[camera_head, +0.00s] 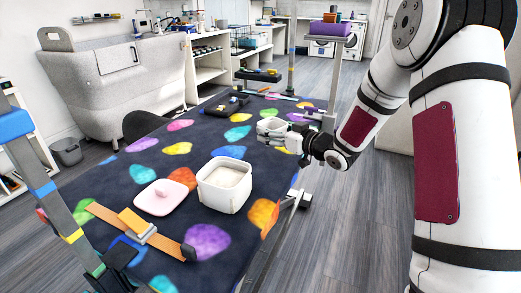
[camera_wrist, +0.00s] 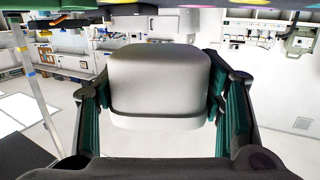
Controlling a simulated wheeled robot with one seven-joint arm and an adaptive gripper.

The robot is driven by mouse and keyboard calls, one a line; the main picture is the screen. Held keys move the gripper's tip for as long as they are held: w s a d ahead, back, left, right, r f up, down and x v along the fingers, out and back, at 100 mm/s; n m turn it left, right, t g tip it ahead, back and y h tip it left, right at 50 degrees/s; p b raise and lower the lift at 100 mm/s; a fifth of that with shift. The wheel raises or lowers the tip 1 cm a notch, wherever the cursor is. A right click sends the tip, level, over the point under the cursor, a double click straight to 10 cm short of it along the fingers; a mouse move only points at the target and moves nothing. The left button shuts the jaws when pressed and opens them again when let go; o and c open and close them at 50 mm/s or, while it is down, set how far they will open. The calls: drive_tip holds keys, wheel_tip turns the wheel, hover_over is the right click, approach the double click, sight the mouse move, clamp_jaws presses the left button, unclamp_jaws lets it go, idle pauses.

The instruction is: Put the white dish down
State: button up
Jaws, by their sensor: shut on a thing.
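The white dish (camera_head: 268,127) is in my gripper (camera_head: 290,137), held over the right side of the dark table (camera_head: 204,148) with bright blotches. In the wrist view the dish (camera_wrist: 158,75) fills the middle, with a dark line near its lower edge. My gripper's teal-lined fingers (camera_wrist: 155,95) are on its two sides, shut on it. The table shows only as a strip along the top of the wrist view. I cannot tell the exact height of the dish above the table.
A white square tub (camera_head: 217,197) and a pale pink lid (camera_head: 160,198) stand on the near table. An orange strap (camera_head: 165,243) lies at the near end. A dark tray (camera_head: 222,106) lies further back. Posts rise at both ends. Blotched tabletop left of the dish is clear.

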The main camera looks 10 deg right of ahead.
sight(273, 158)
wheel_tip(273, 158, down, 7)
drive_tip(key=shift+b, duration=0.9)
drive_tip(key=shift+f, duration=0.15)
drive_tip(key=o, duration=1.3)
drive_tip(key=shift+o, duration=0.2)
